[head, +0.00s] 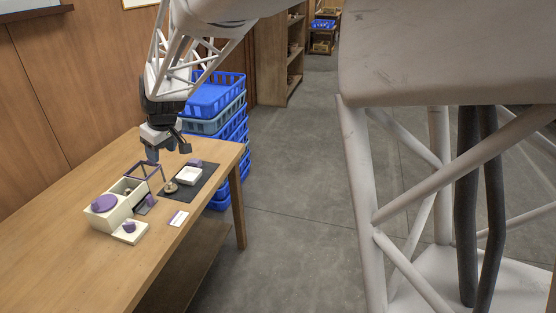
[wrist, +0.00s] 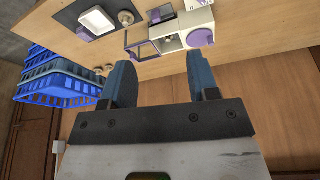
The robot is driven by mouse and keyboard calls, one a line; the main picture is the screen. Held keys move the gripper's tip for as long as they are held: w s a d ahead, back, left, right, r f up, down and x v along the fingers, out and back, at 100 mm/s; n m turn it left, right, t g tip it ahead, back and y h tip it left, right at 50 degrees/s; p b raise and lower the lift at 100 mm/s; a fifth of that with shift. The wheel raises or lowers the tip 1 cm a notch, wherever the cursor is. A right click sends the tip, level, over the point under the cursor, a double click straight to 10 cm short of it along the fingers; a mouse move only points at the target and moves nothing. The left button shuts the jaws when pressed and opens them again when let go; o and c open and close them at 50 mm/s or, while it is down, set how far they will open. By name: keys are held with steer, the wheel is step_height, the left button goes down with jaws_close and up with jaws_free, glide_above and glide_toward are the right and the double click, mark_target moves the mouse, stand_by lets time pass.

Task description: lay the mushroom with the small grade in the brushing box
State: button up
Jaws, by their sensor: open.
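A small tan mushroom (head: 170,187) sits at the front-left edge of the dark mat, beside the white tray; it also shows in the wrist view (wrist: 126,17). A cream box (head: 122,211) with a round purple disc on top stands to the left, with an open compartment; it shows in the wrist view (wrist: 180,27). A small roundish thing (wrist: 170,40) appears inside that compartment, too small to identify. My gripper (head: 168,154) is open and empty above the table's back part; its two blue fingers stand wide apart in the wrist view (wrist: 161,80). Grade markings are not readable.
A white tray (head: 189,176) and a purple piece (head: 195,163) are on the dark mat (head: 205,186). A purple frame (head: 146,170) stands beside the box. A pale block (head: 130,232) with a purple top and a card (head: 178,218) lie in front. Blue crates (head: 213,98) stand beyond.

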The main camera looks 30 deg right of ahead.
steer(key=s+d+r+m+h, duration=0.1)
steer(key=s+d+r+m, duration=0.2)
steer(key=s, duration=0.8)
steer(key=s+d+r+m, duration=0.15)
steer(key=s+d, duration=0.35)
steer(key=s, duration=0.5)
steer(key=s+d+f+m, duration=0.1)
steer(key=s+d, duration=0.1)
steer(key=s, duration=0.7)
steer(key=s+d+f+m+h, duration=0.1)
steer(key=s+d, duration=0.1)
steer(key=s, duration=0.7)
steer(key=shift+d+g, duration=0.3)
